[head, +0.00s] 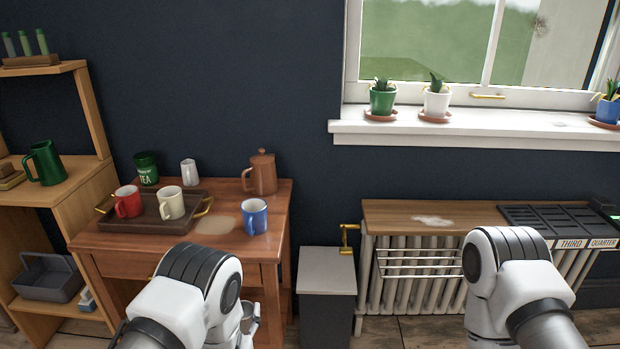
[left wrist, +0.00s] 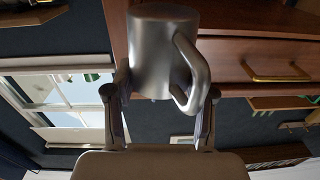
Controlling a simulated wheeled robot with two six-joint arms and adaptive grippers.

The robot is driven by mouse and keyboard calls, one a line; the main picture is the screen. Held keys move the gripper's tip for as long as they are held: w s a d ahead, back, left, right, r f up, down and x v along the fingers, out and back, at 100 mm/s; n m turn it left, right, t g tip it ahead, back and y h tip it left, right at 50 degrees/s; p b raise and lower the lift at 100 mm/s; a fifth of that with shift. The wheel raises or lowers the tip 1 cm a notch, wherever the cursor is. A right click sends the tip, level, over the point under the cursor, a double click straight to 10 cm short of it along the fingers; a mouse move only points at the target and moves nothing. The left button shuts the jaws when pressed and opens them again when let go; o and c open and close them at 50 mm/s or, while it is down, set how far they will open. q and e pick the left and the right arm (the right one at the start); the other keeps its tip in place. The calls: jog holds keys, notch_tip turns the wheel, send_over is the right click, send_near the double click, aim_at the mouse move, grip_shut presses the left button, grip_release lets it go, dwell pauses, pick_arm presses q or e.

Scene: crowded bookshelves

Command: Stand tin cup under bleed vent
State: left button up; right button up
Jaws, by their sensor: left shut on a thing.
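The silver tin cup (left wrist: 160,60) is between the two fingers of my left gripper (left wrist: 162,95) in the left wrist view, its handle to the right. My left gripper is shut on it. In the head view a small part of the cup (head: 251,319) shows beside my left wrist, in front of the wooden table; the fingers are mostly hidden there. The brass bleed vent (head: 348,238) sticks out at the radiator's upper left end. A grey box with a pale flat top (head: 327,271) stands below it, its top bare. My right gripper is out of view.
The wooden table (head: 130,262) holds a tray (head: 148,219) with red and cream mugs, a blue mug (head: 254,217) and a brown pot (head: 262,174). The radiator (head: 393,290) has a wooden shelf above it. A dark gap separates the table from the box.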

pick_arm(q)
jog(key=s+a+r+p, duration=0.2)
jog(key=r+p, duration=0.6)
jog(key=r, duration=0.4)
jog(key=s+a+r+p, duration=0.2)
jog(key=s+r+p, duration=0.3)
jog(key=r+p, duration=0.4)
notch_tip(320, 180, up, 4)
jog(key=shift+r, duration=0.1)
jog(key=shift+w, duration=0.1)
